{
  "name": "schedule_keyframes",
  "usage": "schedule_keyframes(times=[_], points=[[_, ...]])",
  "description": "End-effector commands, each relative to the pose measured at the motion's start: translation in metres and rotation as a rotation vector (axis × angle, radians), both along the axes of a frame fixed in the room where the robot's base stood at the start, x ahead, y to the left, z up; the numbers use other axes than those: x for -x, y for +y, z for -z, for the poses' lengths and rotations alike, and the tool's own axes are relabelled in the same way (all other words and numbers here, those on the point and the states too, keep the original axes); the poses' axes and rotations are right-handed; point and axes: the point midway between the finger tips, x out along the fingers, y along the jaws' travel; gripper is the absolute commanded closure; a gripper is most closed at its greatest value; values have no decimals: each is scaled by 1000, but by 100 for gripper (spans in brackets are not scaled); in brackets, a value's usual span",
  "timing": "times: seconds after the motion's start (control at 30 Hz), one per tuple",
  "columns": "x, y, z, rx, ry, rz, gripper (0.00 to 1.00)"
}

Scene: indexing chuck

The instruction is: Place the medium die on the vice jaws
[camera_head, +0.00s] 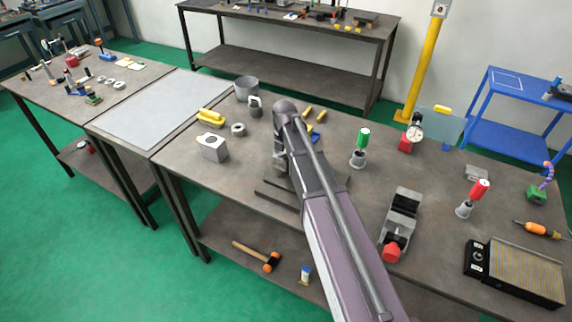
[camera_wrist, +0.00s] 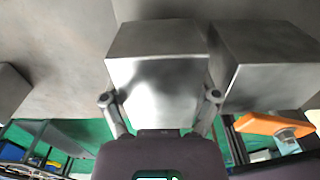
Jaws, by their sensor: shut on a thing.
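In the wrist view my gripper (camera_wrist: 159,98) has its two fingers on either side of a plain grey steel block, seemingly the medium die (camera_wrist: 157,65). I cannot tell whether the block still rests on the bench. In the head view my arm hides the gripper and most of the block. The vice (camera_head: 403,203), a grey steel body with a red knob at its near end, stands on the bench to the right of my arm. I see nothing lying on its jaws.
A second steel block (camera_wrist: 270,65) stands close right of the held one, and another (camera_wrist: 10,92) shows at the left edge. A red-handled tool (camera_head: 474,196) stands right of the vice.

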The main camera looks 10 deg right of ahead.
Motion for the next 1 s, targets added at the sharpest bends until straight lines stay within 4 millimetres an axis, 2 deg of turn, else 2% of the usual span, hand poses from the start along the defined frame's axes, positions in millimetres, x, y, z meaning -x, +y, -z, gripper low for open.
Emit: schedule_keyframes(times=[0.1,0.3,0.9,0.93,0.97,1.0], points=[[0,0,13,0,0,0,83],[0,0,23,0,0,0,83],[0,1,28,0,0,-1,83],[0,1,27,0,0,-1,16],[0,1,27,0,0,-1,7],[0,1,27,0,0,-1,7]])
